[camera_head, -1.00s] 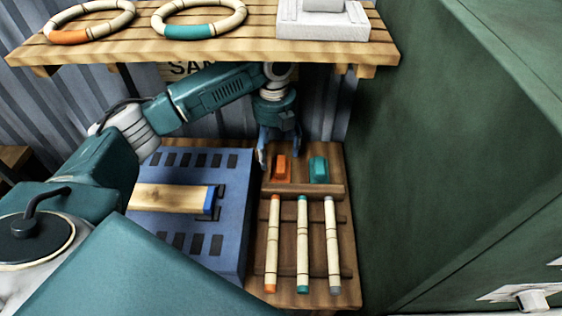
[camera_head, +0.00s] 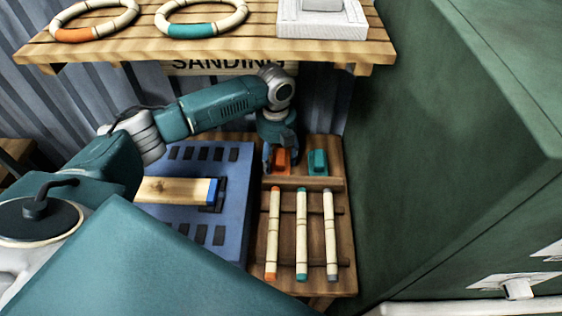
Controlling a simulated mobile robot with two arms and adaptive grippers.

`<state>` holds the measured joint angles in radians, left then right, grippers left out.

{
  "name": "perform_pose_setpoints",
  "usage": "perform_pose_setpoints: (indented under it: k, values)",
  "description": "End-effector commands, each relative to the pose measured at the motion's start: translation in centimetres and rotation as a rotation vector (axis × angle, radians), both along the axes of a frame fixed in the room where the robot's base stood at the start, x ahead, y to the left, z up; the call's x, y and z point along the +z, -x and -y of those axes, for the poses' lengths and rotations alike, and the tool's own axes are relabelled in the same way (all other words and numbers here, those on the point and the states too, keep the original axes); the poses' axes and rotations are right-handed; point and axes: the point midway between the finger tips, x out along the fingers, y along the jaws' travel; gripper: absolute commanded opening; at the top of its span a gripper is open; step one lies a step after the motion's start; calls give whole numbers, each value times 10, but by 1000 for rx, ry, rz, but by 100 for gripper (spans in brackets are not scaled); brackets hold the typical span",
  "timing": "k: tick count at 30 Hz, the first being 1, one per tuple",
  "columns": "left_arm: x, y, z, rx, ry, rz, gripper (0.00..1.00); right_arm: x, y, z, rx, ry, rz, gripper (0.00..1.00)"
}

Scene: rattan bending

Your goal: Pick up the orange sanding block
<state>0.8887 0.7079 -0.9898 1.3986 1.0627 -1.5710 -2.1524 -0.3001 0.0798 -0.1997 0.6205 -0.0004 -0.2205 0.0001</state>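The orange sanding block (camera_head: 281,165) lies at the back left of the wooden rack (camera_head: 347,230), behind a raised wooden strip. My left gripper (camera_head: 280,160) points down over it, its dark blue fingers spread with one at each side of the block. The fingers look open; I cannot tell whether they touch the block. The gripper hides the block's back part. My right gripper is not in view.
A teal sanding block (camera_head: 318,163) lies close to the right. Several rattan sticks (camera_head: 302,235) lie in front. A blue fixture (camera_head: 180,235) stands left, a green cabinet wall (camera_head: 430,150) right, and a slatted shelf (camera_head: 215,52) hangs above.

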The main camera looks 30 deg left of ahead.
Motion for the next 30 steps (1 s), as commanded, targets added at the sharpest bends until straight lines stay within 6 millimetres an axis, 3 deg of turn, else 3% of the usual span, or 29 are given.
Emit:
perform_pose_setpoints:
  k: [14,25,30]
  values:
    - [10,-1,0,1,0,4,33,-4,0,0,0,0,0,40]
    - [73,-1,0,-1,1,6,33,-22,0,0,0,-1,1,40]
    - [67,34,21,-5,1,0,33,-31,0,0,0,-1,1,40]
